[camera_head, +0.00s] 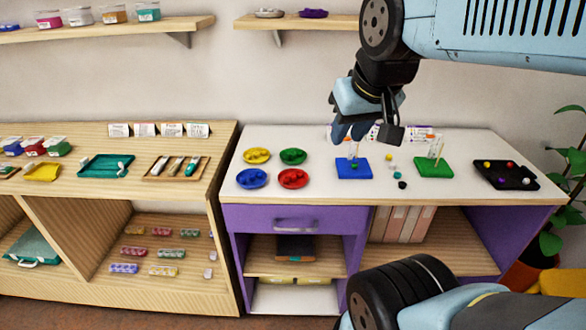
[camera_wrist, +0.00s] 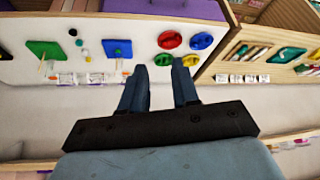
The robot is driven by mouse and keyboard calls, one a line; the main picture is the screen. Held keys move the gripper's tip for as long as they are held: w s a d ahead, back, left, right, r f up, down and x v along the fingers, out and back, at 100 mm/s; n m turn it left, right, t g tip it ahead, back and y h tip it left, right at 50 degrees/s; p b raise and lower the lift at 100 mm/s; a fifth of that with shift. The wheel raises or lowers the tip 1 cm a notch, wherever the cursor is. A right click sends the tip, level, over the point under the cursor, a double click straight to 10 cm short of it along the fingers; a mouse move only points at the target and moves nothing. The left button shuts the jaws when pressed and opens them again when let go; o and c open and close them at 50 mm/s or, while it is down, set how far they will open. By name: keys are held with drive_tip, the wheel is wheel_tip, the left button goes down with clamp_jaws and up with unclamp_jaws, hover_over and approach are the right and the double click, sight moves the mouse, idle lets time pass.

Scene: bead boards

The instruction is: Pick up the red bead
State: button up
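My gripper (camera_head: 348,134) is raised over the back of the white table, near the blue peg board. In the wrist view its two fingers (camera_wrist: 160,68) stand apart with nothing between them. A red dish (camera_head: 293,179) with red shapes in it sits at the left front of the table; it also shows in the wrist view (camera_wrist: 170,39). Loose beads, including a yellow bead (camera_head: 389,157) and a black bead (camera_head: 402,185), lie between the blue board (camera_head: 353,175) and the green board (camera_head: 434,174). Both boards carry upright pegs.
Yellow (camera_head: 257,155), green (camera_head: 293,156) and blue (camera_head: 251,178) dishes stand beside the red dish. A black tray (camera_head: 505,183) with several beads is at the right. A wooden shelf unit (camera_head: 230,150) adjoins on the left. A plant (camera_head: 572,155) stands at the right.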

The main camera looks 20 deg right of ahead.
drive_tip(key=w, duration=0.1)
drive_tip(key=n+g+h, duration=0.5)
drive_tip(key=n, duration=1.9)
hover_over(298, 173)
drive_tip(key=a, duration=0.6)
wheel_tip(298, 173, down, 16)
drive_tip(key=x, duration=1.3)
drive_tip(key=shift+s, duration=0.3)
drive_tip(key=shift+s+f, duration=0.1)
drive_tip(key=shift+f, duration=0.05)
clamp_jaws()
